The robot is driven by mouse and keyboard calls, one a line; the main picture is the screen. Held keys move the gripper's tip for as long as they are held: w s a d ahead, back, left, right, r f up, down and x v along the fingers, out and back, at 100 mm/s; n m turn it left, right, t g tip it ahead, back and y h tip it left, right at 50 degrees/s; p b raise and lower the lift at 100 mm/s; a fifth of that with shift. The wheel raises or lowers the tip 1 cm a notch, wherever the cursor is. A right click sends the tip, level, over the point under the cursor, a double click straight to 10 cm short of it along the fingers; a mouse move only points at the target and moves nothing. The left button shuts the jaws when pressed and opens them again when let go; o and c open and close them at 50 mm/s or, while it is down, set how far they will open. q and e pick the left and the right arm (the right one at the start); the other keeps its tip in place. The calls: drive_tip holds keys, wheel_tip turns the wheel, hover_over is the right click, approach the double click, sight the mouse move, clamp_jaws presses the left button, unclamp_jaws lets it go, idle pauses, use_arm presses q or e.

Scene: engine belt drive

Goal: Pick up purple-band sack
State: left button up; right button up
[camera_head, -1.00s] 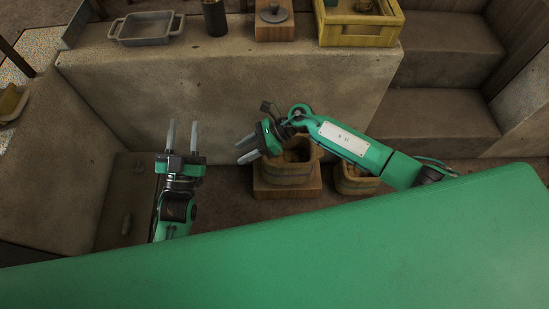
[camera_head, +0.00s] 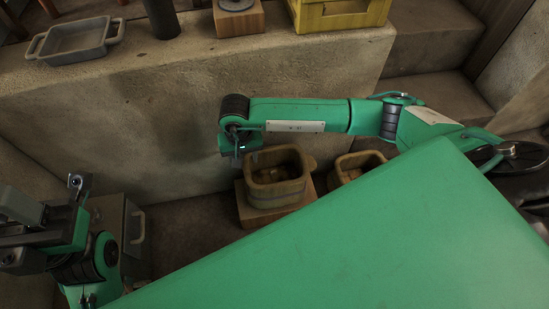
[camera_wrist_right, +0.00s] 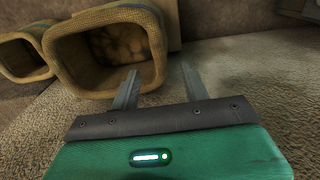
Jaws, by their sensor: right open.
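Two open-topped woven tan sacks stand low before the stone ledge in the head view. One sack (camera_head: 276,185) is on a wooden block; the other sack (camera_head: 345,174) is to its right, partly hidden by my green body. My right gripper (camera_head: 240,156) is just left of the block's sack in the head view. In the right wrist view its fingers (camera_wrist_right: 160,70) are apart and empty, beside a near sack (camera_wrist_right: 150,75) with brown lumps inside. My left gripper (camera_head: 30,235) is at the left edge, its jaws unclear.
The stone ledge (camera_head: 180,120) rises behind the sacks. On it are a grey tray (camera_head: 75,41), a dark cylinder (camera_head: 161,18), a wooden block with a round grey piece (camera_head: 238,20) and a yellow crate (camera_head: 340,15). Stone steps (camera_head: 430,85) rise at right. A grey box (camera_head: 133,240) is at lower left.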

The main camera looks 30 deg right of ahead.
sight(247, 169)
wheel_tip(247, 169, down, 9)
drive_tip(key=b, duration=0.3)
drive_tip(key=shift+d, duration=0.1)
drive_tip(key=shift+r, duration=0.1)
clamp_jaws()
